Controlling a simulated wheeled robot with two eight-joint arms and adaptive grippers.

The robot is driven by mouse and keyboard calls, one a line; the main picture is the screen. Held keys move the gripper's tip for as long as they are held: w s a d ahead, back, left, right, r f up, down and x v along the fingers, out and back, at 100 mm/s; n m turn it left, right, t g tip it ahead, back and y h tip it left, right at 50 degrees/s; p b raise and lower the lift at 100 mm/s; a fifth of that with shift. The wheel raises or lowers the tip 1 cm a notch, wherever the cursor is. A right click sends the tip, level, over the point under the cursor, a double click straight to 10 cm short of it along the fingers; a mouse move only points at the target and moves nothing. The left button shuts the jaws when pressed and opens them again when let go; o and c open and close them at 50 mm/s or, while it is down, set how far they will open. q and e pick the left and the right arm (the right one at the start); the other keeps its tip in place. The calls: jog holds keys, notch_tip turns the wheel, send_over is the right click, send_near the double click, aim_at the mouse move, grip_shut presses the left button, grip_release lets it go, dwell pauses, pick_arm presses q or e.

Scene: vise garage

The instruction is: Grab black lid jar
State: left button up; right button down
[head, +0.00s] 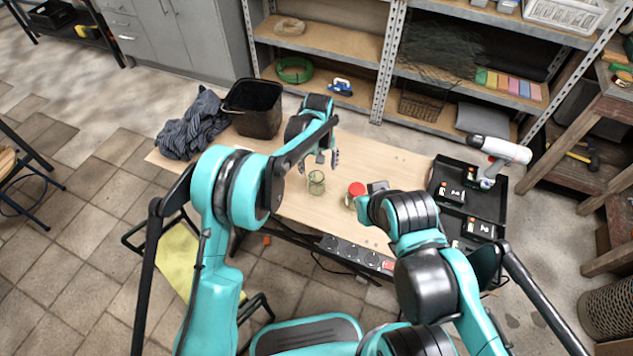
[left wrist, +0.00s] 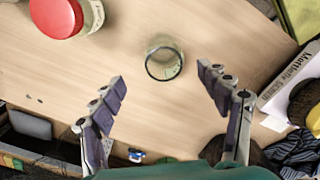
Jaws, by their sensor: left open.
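A small clear greenish glass jar (head: 316,183) stands on the wooden table; it also shows between my fingers' lines in the left wrist view (left wrist: 163,62), with a dark ring around its top. No solid black lid can be made out on it. A jar with a red lid (head: 356,189) stands to its right; in the left wrist view the red lid (left wrist: 56,17) is at upper left. My left gripper (head: 321,162) is open and empty, above the table beside the glass jar. My right gripper (head: 377,187) is near the red-lidded jar, its fingers mostly hidden.
A black bin (head: 254,108) and dark cloth (head: 192,126) sit at the table's left end. A power strip (head: 352,254) runs along the front edge. The table's middle is mostly clear.

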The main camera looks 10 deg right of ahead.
aim_at(317, 181)
pick_arm(q)
notch_tip(317, 181, down, 3)
jog(key=shift+f+b, duration=0.1)
jog(key=shift+b, duration=0.4)
jog(key=f, duration=0.1)
jog(key=f+b, duration=0.1)
jog(key=f, duration=0.1)
jog(key=f+b, duration=0.1)
jog(key=f, duration=0.1)
jog(key=shift+a, duration=0.25)
jog(key=shift+r, duration=0.1)
jog(key=shift+c, duration=1.3)
jog(key=c, duration=1.1)
